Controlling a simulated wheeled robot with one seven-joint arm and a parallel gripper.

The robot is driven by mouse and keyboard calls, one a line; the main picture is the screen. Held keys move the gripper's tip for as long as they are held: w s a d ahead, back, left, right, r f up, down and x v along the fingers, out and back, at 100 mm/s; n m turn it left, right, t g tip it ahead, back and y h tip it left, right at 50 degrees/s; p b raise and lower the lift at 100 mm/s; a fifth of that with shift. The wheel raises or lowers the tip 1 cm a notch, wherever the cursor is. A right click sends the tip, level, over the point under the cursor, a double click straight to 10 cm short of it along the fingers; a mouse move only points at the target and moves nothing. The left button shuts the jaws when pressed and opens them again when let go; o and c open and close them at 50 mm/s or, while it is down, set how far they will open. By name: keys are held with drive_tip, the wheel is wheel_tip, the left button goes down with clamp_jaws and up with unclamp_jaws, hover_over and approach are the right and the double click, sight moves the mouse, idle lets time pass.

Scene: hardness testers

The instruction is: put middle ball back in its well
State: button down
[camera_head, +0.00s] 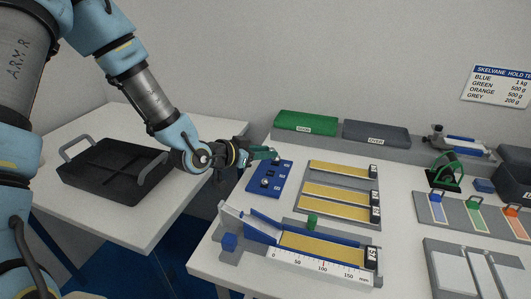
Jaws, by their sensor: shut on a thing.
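The blue ball block (256,186) lies on the table, left of the tracks, with small dark and pale details on its top. Which of its wells hold balls is too small to tell. My gripper (272,156) reaches in from the left over the far end of the block. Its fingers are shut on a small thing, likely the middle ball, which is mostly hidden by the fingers. The gap between the fingertips and the block is hard to judge.
A ramp with a ruler track (315,268) stands in front, with a green cylinder (312,221) behind it. Yellow strips in a grey tray (336,176) lie right of the block. Green (306,122) and grey (376,134) lidded boxes stand behind. A black tray (115,170) sits on the left table.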

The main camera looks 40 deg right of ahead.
drive_tip(key=shift+f+b, duration=2)
drive_tip(key=shift+f, duration=0.85)
drive_tip(key=shift+a+b, duration=0.1)
drive_tip(key=shift+b, duration=0.2)
drive_tip(key=c, duration=0.6)
unclamp_jaws()
drive_tip(key=shift+a, duration=0.1)
drive_tip(key=b+v, duration=0.1)
drive_tip(key=v, duration=0.9)
drive_tip(key=shift+a+r, duration=0.2)
drive_tip(key=shift+a, duration=0.05)
